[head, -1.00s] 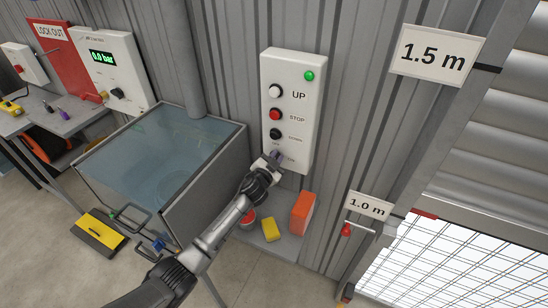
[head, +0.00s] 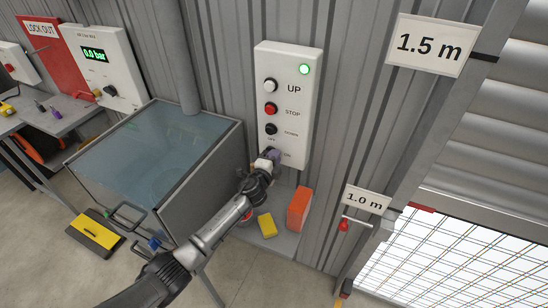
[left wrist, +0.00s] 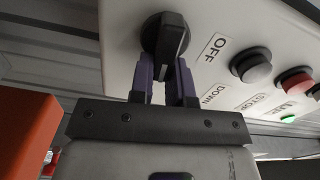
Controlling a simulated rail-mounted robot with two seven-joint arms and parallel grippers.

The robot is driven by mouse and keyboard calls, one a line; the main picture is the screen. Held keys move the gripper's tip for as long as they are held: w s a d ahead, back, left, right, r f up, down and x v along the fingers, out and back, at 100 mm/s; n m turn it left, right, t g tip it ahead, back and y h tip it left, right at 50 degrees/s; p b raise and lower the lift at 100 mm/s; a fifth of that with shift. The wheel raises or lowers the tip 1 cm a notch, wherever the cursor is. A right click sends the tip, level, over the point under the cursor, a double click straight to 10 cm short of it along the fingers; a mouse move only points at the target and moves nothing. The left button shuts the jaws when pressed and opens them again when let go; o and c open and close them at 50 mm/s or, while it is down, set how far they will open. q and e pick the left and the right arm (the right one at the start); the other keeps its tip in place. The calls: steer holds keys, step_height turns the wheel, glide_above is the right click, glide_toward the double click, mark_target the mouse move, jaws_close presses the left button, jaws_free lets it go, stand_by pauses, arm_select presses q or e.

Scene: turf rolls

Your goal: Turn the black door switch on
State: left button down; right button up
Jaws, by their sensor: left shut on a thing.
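The black door switch (left wrist: 168,38) is a round rotary knob with a raised bar, at the low end of the white door control panel (head: 297,75). In the left wrist view its bar runs up and down the picture, not toward the OFF label (left wrist: 215,47). My left gripper (left wrist: 164,72) is shut on the bar, one purple finger on each side. The panel's green lamp (head: 305,69) glows bright with a pale centre. My right gripper is not in view.
A glass-topped tank (head: 150,150) stands left of the panel. Below the panel, a shelf holds an orange box (head: 299,209) and a yellow block (head: 267,225).

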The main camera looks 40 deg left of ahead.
arm_select(q)
steer(key=shift+f+m, duration=0.1)
steer(key=shift+m, duration=0.5)
steer(key=c, duration=1.1)
jaws_free()
steer(key=shift+p+v, duration=0.5)
steer(key=shift+v, duration=6.4)
